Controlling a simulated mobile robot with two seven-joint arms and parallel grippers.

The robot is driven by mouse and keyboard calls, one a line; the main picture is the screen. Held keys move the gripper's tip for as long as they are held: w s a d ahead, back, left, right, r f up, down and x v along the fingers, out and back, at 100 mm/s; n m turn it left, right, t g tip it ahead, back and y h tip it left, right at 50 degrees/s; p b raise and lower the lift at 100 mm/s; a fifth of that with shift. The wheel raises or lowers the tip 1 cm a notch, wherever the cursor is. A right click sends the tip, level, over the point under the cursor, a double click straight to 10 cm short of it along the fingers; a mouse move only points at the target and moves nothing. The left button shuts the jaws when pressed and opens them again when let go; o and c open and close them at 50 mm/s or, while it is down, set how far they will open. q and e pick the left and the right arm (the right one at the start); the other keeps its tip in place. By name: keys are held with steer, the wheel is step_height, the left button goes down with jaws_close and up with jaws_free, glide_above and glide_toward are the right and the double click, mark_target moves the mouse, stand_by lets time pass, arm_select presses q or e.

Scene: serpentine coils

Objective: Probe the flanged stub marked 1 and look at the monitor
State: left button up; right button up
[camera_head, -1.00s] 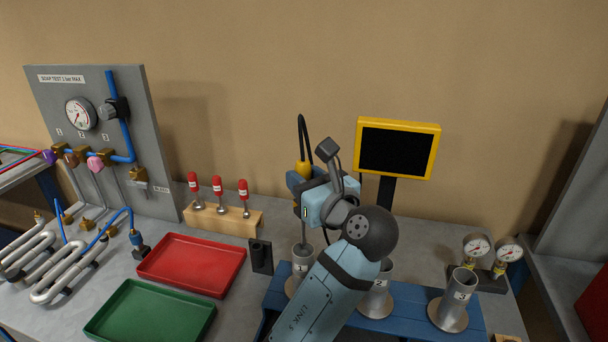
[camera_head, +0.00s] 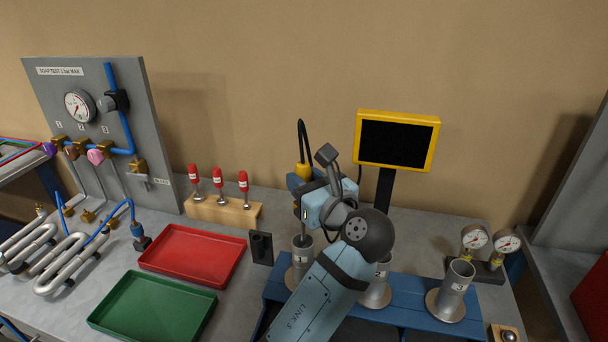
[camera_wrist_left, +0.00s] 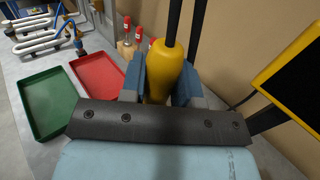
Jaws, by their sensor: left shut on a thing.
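The probe's yellow handle (camera_head: 302,170) is upright, with a black cable looping from its top. My left gripper (camera_head: 304,181) is shut on it; the wrist view also shows the handle (camera_wrist_left: 163,75) between the fingers. The probe's thin dark rod points down into the mouth of the leftmost flanged stub (camera_head: 301,254) on the blue stand. Its tip is hidden, so I cannot tell how deep it is. That stub's number is too small to read surely. The monitor (camera_head: 396,142) has a yellow frame and a dark, blank screen. My right gripper is not in view.
Two more flanged stubs stand to the right, the middle one (camera_head: 377,287) partly behind my arm and another (camera_head: 454,290) marked 3. A black holder (camera_head: 261,248), a red tray (camera_head: 193,254) and a green tray (camera_head: 150,308) lie left. Gauges (camera_head: 490,245) stand right.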

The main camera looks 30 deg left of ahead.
arm_select(q)
steer(key=shift+f, duration=1.3)
